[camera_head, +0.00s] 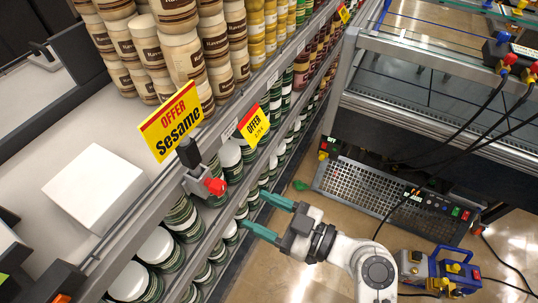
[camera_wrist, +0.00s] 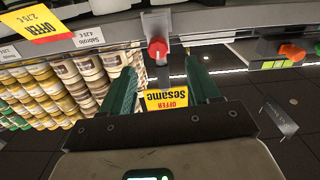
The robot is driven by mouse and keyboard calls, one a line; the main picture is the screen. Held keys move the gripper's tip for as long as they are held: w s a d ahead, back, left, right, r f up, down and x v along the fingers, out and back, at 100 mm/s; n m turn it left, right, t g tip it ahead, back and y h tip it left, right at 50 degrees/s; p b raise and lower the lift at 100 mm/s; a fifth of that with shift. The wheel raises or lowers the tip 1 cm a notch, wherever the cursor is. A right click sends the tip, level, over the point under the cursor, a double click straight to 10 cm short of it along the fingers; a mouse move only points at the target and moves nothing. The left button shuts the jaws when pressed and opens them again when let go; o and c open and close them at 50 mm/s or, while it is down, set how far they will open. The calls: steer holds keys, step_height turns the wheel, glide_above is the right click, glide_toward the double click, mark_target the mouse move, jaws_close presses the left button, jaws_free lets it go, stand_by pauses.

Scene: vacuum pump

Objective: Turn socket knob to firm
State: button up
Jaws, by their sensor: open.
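A red knob (camera_head: 214,187) sits on a small grey and black fitting (camera_head: 193,165) at the shelf edge in the head view. In the wrist view the red knob (camera_wrist: 158,48) shows ahead of my fingers and in line with the gap between them, below a grey bracket (camera_wrist: 156,20). My gripper (camera_head: 264,214) has two teal fingers spread apart, pointing toward the knob from its lower right. In the wrist view my gripper (camera_wrist: 164,75) is open and empty. The fingers look apart from the knob. No markings on the knob are readable.
Shelves of jars (camera_head: 180,60) run beside the knob, with a yellow Sesame sign (camera_head: 170,120) just above it. A white box (camera_head: 96,188) lies on the left surface. A metal frame (camera_head: 430,60) with cables and a perforated panel (camera_head: 375,195) stand at right.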

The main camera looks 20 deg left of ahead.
mark_target(223, 189)
steer(key=a+p, duration=0.1)
steer(key=a, duration=0.2)
steer(key=w+a+p, duration=0.1)
steer(key=a, duration=0.3)
steer(key=a+p, duration=0.1)
steer(key=a, duration=0.2)
steer(key=shift+w+a+r, duration=0.2)
steer(key=shift+a+r, duration=0.1)
steer(key=shift+a, duration=0.05)
steer(key=c, duration=1)
